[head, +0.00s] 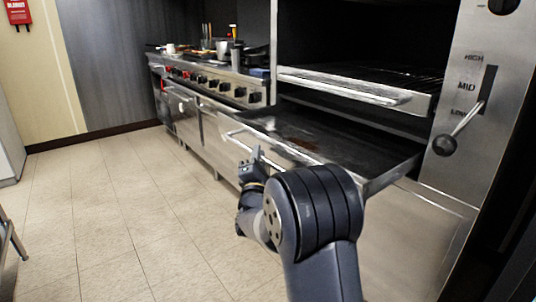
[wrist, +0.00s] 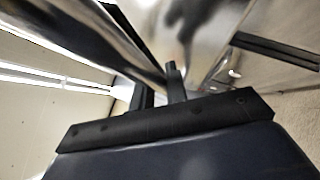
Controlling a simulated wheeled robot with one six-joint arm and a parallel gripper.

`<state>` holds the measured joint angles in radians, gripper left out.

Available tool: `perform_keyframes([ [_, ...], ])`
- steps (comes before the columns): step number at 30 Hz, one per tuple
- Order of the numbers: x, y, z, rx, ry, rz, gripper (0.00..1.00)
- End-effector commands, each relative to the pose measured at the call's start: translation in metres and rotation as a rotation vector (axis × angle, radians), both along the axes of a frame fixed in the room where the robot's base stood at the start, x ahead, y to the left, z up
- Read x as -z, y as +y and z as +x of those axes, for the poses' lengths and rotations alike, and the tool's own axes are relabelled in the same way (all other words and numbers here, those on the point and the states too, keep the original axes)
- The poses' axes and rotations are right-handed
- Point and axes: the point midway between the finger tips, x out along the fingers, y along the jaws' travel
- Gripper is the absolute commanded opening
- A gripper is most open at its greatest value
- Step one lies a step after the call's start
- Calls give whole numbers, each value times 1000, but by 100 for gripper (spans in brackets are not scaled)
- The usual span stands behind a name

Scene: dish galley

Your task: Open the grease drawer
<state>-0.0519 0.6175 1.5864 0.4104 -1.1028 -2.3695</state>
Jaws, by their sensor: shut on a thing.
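The grease drawer (head: 345,148) is the wide shallow steel tray under the broiler. It stands pulled out, its dark, stained inside showing. Its handle is a metal bar along the front edge. My gripper (head: 256,157) is at this front edge, shut on the handle. In the wrist view the two dark fingers of my gripper (wrist: 157,88) stand close together at the end of a shiny bar, the drawer handle (wrist: 115,50). The exact grip is partly hidden by the fingers, and my arm covers part of the drawer front in the head view.
A broiler rack (head: 350,88) sits above the drawer. A lever (head: 462,128) with a dark knob sticks out at the right. A range (head: 215,85) with red and black knobs and utensils runs along the back. The tiled floor (head: 120,210) at left is clear.

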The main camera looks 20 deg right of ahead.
Motion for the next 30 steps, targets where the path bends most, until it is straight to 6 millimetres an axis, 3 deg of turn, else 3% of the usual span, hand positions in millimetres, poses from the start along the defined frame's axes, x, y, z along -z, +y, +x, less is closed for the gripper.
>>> perform_keyframes([
  [6, 0, 17, -6, -2, 1, 0, 0],
  [19, 0, 19, -7, -1, 1, 0, 0],
  [20, 0, 19, -7, -1, 1, 0, 16],
  [22, 0, 19, -7, -1, 1, 0, 22],
  [30, 0, 19, -8, -1, 1, 0, 23],
])
